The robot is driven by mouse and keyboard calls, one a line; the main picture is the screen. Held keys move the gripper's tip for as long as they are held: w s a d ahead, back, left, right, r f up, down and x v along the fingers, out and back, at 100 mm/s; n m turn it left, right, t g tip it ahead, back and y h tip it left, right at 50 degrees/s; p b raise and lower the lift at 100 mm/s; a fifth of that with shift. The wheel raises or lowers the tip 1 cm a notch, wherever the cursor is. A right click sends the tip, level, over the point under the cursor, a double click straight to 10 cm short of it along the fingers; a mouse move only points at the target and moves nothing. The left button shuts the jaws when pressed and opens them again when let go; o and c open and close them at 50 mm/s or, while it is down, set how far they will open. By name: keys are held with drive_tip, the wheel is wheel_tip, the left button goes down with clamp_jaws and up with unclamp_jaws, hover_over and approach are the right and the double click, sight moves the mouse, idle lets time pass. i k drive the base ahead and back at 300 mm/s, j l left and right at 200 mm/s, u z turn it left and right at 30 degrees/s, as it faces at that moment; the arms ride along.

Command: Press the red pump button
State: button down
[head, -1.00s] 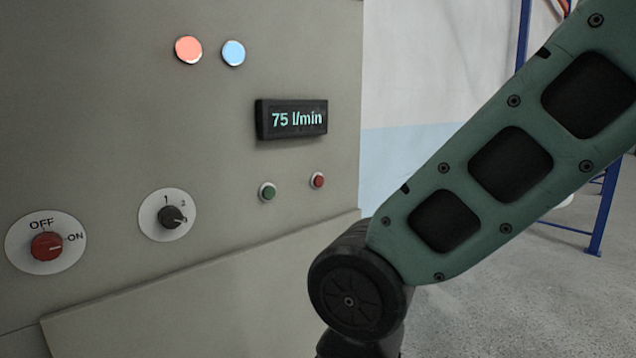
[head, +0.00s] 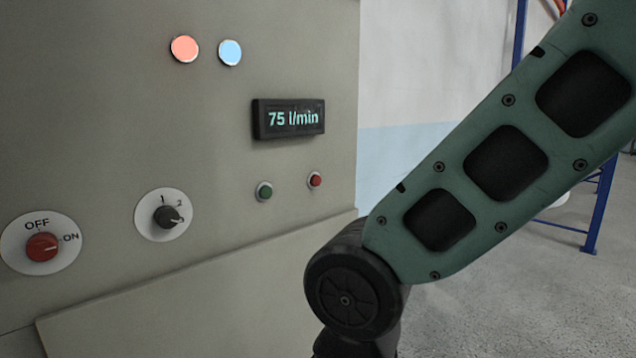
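The small red button (head: 315,180) sits on the grey control panel (head: 120,110), right of a green button (head: 264,192) and below the display (head: 289,119), which reads 75 l/min. Nothing covers the red button. A larger red rotary switch (head: 43,247) is at the lower left, on a white plate marked OFF and ON. My arm's green link and black joint fill the right side. My gripper is outside the picture, below the lower edge or hidden.
A black selector knob (head: 168,217) marked 1 and 2 sits left of the buttons. A lit orange lamp (head: 184,49) and a blue lamp (head: 230,53) are above. A ledge (head: 200,285) juts out below the controls. A blue frame (head: 597,210) stands behind my arm.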

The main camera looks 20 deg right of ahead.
sight(315, 180)
drive_tip(key=j+z, duration=0.2)
drive_tip(key=j, duration=0.5)
drive_tip(key=j+z, duration=0.2)
drive_tip(key=j, duration=0.55)
drive_tip(key=j+z, duration=0.2)
drive_tip(key=j, duration=0.5)
drive_tip(key=k+j+z, duration=0.2)
drive_tip(key=j, duration=0.5)
drive_tip(key=i, duration=0.05)
